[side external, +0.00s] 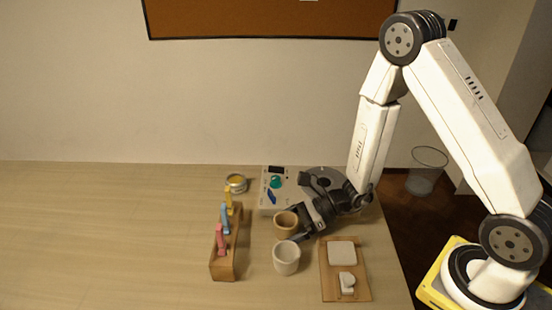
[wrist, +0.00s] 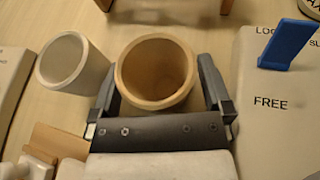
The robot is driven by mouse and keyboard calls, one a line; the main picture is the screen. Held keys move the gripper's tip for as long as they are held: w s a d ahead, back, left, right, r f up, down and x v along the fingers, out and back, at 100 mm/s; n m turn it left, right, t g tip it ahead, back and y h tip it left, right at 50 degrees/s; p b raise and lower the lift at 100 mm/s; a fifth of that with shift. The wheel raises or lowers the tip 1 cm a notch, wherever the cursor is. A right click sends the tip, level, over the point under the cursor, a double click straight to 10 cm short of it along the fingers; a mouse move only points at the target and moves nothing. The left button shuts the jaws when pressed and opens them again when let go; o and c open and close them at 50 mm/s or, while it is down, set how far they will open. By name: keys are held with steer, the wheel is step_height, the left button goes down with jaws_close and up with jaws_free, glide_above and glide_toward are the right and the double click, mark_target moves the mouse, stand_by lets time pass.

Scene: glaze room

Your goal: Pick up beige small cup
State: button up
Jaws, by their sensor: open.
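The beige small cup (side external: 285,229) stands upright on the table, tan and open-topped. In the wrist view the cup (wrist: 150,101) sits between the two fingers of my gripper (wrist: 160,85), one finger on each side. My gripper (side external: 299,222) is open and low, reaching in from the right in the side view. I cannot tell whether either finger touches the cup. A paler, whitish cup (side external: 287,260) stands close by, nearer the front; it also shows left of the beige cup in the wrist view (wrist: 69,65), outside the fingers.
A wooden rack (side external: 223,262) with pink, blue and yellow upright pieces stands to the left. A white box (side external: 266,203) with a blue lever (wrist: 286,45) is behind. A wooden board (side external: 333,287) with white items lies at front right. The left table is clear.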

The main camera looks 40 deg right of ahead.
steer(key=c, duration=1.3)
steer(key=shift+o, duration=0.2)
steer(key=shift+r, duration=0.2)
step_height(320, 180, up, 10)
steer(key=shift+f, duration=0.2)
